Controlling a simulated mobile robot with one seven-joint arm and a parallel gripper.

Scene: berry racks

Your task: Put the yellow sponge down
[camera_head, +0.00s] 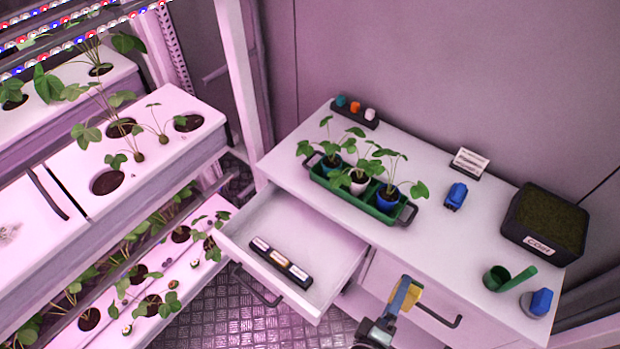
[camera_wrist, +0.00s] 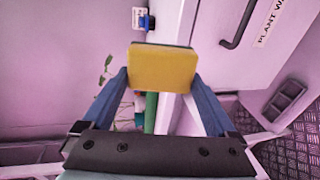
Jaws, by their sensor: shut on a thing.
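The yellow sponge (camera_wrist: 161,68) is held between the two blue fingers of my gripper (camera_wrist: 161,82) in the wrist view, with a thin green layer along its far edge. In the head view my gripper (camera_head: 402,298) is at the bottom centre, in front of the white counter (camera_head: 445,245) and its closed right drawer. Part of the sponge (camera_head: 413,296) shows yellow between the fingers. The gripper is shut on it, and nothing visible supports it from below.
The left drawer (camera_head: 330,268) is open, holding a black labelled strip (camera_head: 280,262). A green tray (camera_head: 357,199) of potted plants, a blue object (camera_head: 456,195), a black soil bin (camera_head: 545,222), a green scoop (camera_head: 512,278) and a blue-topped item (camera_head: 540,302) stand on the counter. The counter's middle front is clear.

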